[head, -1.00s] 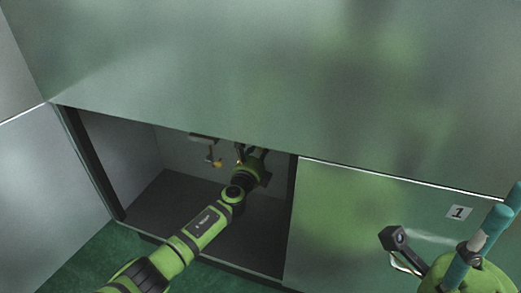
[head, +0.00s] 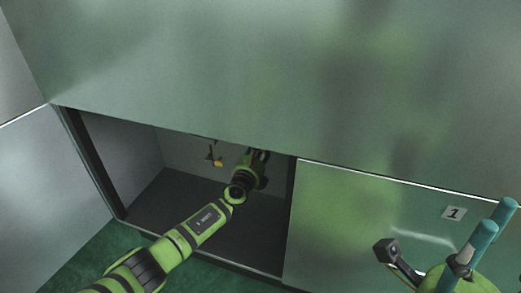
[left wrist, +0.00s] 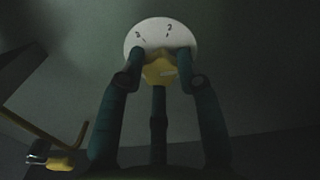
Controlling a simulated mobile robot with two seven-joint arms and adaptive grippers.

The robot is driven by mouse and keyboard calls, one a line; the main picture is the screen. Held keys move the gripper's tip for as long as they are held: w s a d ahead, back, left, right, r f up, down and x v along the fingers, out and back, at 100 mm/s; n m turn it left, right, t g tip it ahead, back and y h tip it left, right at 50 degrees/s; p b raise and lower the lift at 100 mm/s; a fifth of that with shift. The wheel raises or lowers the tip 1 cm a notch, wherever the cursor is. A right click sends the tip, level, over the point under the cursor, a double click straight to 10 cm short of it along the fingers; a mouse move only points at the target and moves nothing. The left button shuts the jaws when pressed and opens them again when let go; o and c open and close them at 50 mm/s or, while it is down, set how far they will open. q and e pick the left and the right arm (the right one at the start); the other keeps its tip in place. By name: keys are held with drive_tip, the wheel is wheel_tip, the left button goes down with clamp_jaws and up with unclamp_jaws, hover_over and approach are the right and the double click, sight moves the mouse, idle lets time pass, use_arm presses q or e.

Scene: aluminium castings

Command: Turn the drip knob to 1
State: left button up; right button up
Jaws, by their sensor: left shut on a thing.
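The drip knob is yellow (left wrist: 160,71) with a pale mark on its face, in front of a round white dial (left wrist: 150,38) with small dark marks, one like a 2. Its setting is not clear. In the left wrist view my left gripper (left wrist: 160,60) has its teal fingers around the knob, touching its sides. In the head view this gripper (head: 258,156) is inside the open cabinet bay, under the upper edge, and the knob is hidden there. My right gripper (head: 497,215) is at the right edge, fingers apart, with nothing visible between them.
A yellow lever (head: 216,161) hangs inside the bay left of my gripper; it also shows in the left wrist view (left wrist: 40,132). The bay has a dark floor (head: 180,205) and side walls.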

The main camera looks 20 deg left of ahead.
use_arm(q)
drive_tip(key=shift+s+d+f, duration=0.1)
drive_tip(key=shift+d+f, duration=0.2)
drive_tip(key=shift+d, duration=0.05)
drive_tip(key=o, duration=1.2)
drive_tip(key=shift+f, duration=0.1)
drive_tip(key=shift+a, duration=0.1)
drive_tip(key=shift+a, duration=0.1)
drive_tip(key=s, duration=1.2)
drive_tip(key=shift+a, duration=0.15)
